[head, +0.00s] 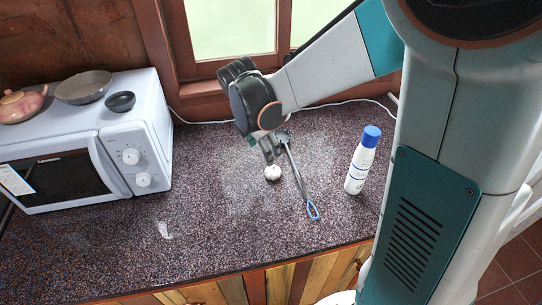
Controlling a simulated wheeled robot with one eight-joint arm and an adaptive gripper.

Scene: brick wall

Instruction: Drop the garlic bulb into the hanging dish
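The garlic bulb (272,173), small and whitish, sits on the dark speckled countertop near the middle of the head view. My gripper (271,154) points down just behind and above it. The fingers are small and dark here, and I cannot tell whether they are open or shut. The bulb shows below the fingertips and looks apart from them. No dish clearly hangs in view. A wide grey dish (83,87) and a small black bowl (120,101) stand on top of the microwave at the left.
The white microwave (150,130) also carries a brownish teapot (20,106). A long utensil with a blue looped handle (312,210) lies right of the garlic. A white bottle with a blue cap (361,165) stands farther right.

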